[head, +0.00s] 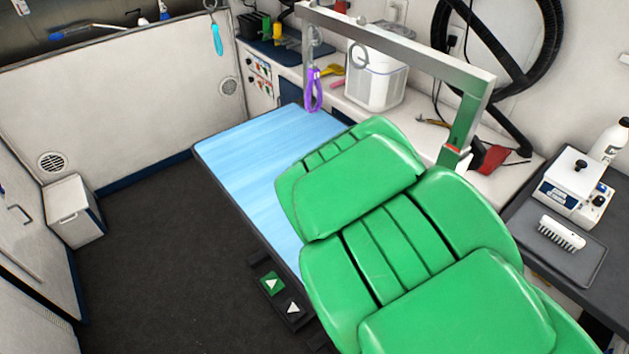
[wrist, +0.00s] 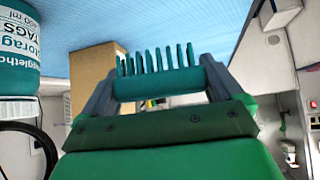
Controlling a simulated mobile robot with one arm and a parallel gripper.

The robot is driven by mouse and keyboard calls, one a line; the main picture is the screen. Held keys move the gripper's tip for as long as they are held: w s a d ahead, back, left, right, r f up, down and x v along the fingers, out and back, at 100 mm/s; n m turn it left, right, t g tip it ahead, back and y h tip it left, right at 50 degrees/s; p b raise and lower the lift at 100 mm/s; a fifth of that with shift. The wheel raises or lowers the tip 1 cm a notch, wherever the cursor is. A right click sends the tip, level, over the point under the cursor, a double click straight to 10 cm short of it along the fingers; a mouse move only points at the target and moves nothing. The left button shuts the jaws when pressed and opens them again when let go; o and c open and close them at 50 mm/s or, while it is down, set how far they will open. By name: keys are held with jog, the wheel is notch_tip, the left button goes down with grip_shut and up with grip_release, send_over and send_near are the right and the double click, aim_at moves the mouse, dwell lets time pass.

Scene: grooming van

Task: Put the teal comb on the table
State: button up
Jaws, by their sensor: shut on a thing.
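The teal comb (wrist: 157,84) is in the wrist view, held crosswise between the two grey fingers of my gripper (wrist: 158,78). Its teeth point to the top of the picture, towards a light blue surface. In the head view the blue-topped table (head: 238,160) lies at the middle, partly covered by my green arm. My gripper and the comb are hidden behind the arm there. I cannot tell whether the comb touches the tabletop.
A metal grooming bar (head: 400,48) spans the table's far side, with a purple loop (head: 314,90) hanging from it. A teal labelled container (wrist: 18,55) and a tan block (wrist: 97,72) are near my gripper. The table's left part is clear.

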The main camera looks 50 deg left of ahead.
jog(key=w, duration=0.1)
jog(key=w+d, duration=0.1)
jog(key=m, duration=0.1)
jog(key=shift+w+d+r+t, duration=0.25)
jog(key=shift+w+d+t, duration=0.1)
jog(key=shift+w+t, duration=0.05)
jog(key=shift+w+d, duration=0.15)
jog(key=shift+w, duration=0.1)
jog(key=shift+w+f, duration=0.1)
jog(key=shift+f, duration=3.85)
jog(key=shift+f, duration=0.15)
jog(key=o, duration=0.7)
jog(key=shift+o, duration=0.2)
